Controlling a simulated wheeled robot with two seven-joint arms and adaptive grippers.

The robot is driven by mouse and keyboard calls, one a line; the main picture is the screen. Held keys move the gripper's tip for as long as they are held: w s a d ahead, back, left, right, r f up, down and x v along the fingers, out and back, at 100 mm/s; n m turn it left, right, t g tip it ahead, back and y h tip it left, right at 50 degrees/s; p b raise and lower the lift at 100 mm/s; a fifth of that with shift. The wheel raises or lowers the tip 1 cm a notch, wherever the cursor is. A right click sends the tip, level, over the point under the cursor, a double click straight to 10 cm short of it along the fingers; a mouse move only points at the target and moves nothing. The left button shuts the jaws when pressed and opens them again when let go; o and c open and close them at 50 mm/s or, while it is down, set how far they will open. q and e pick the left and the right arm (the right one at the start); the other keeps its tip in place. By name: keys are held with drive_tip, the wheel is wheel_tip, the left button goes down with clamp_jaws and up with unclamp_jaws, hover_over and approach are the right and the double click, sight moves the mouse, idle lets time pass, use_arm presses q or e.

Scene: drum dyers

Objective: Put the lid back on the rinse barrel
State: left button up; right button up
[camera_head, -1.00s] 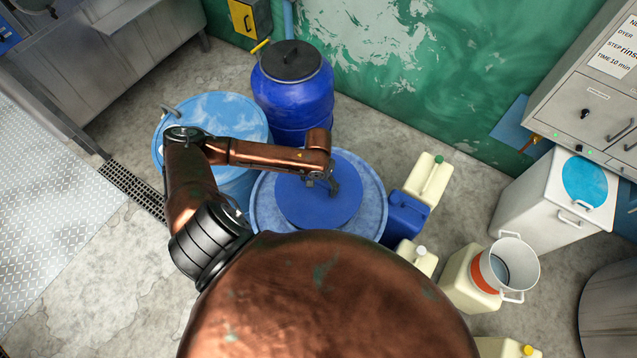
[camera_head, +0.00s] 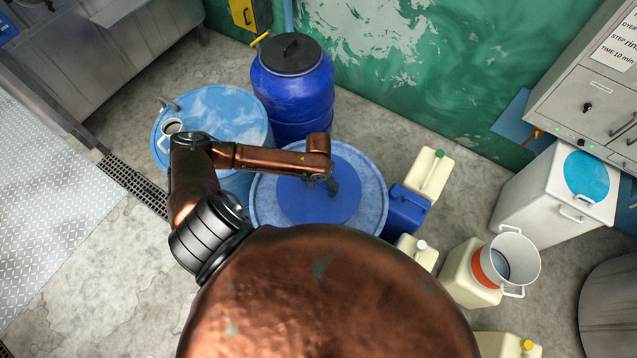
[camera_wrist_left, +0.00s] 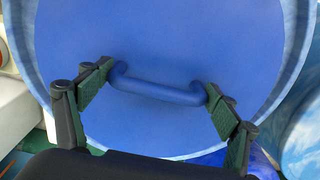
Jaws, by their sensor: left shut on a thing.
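The lid (camera_head: 300,200) is a flat, darker blue disc with a bar handle. It lies over the top of a light blue drum (camera_head: 262,208), inside its rim, roughly centred. I cannot tell whether it rests there or hangs just above. My left gripper (camera_head: 334,187) is shut on the lid's handle. In the left wrist view, the blue handle (camera_wrist_left: 160,90) spans between the two dark fingers, and the lid (camera_wrist_left: 190,45) fills most of the picture with a lighter rim around it. My right gripper is not in view.
A dark blue barrel with a black top (camera_head: 290,95) and another light blue drum (camera_head: 235,110) stand behind. A blue canister (camera_head: 406,210) and cream canisters (camera_head: 430,175) crowd the right side. A white pot (camera_head: 513,257) stands further right. Floor is clear at left.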

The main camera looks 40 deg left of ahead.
sight(318, 189)
use_arm(q)
drive_tip(key=shift+f, duration=0.95)
drive_tip(key=shift+f+b, duration=0.3)
drive_tip(key=shift+f, duration=0.25)
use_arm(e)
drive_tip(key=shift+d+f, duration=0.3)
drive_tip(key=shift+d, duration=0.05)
use_arm(q)
drive_tip(key=shift+f, duration=0.2)
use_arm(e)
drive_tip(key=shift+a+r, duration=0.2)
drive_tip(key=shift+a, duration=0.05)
use_arm(q)
drive_tip(key=o, duration=1.5)
drive_tip(key=shift+c, duration=0.2)
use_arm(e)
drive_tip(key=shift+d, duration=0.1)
use_arm(q)
wheel_tip(318, 189, up, 12)
drive_tip(key=shift+f, duration=0.1)
